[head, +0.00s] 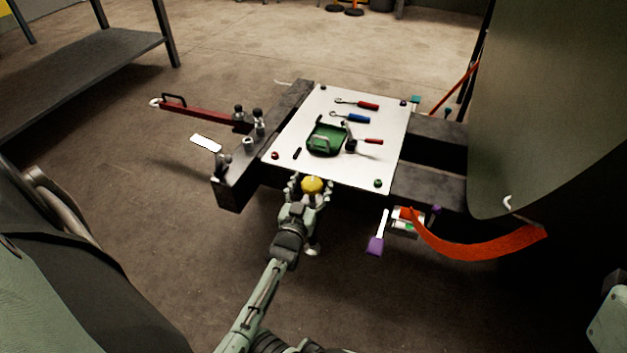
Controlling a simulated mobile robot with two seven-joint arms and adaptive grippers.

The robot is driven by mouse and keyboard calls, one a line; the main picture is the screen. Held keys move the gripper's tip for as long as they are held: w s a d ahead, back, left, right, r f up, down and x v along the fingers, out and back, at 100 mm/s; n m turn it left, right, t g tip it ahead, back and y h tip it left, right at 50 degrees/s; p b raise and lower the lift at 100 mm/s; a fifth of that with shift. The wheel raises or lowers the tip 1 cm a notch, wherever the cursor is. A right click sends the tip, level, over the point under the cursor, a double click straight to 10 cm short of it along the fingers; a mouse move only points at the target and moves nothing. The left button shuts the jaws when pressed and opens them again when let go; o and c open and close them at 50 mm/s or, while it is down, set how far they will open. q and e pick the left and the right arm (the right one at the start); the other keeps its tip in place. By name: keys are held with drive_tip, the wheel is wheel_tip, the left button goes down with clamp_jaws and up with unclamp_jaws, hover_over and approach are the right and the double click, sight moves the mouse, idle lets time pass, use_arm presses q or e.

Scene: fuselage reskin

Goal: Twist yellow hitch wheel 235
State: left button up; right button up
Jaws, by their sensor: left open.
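The yellow hitch wheel (313,185) is a small round knob at the front edge of the dark trailer frame, just below the white board. My left gripper (311,187) is open at the wheel, with one finger to its left and one to its right. I cannot tell whether the fingers touch it. The gripper hides the wheel's lower part and its mount. My right gripper does not show.
The white board (390,115) carries a green tray-like item (325,138) and several red- and blue-handled tools. An orange curved strip (480,247) and a purple-ended tool (376,245) are right of my arm. A large green curved panel (550,110) blocks the right.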

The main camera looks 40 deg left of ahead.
use_arm(q)
drive_tip(key=c, duration=1.2)
drive_tip(key=shift+m+h, duration=0.3)
drive_tip(key=shift+h, duration=0.2)
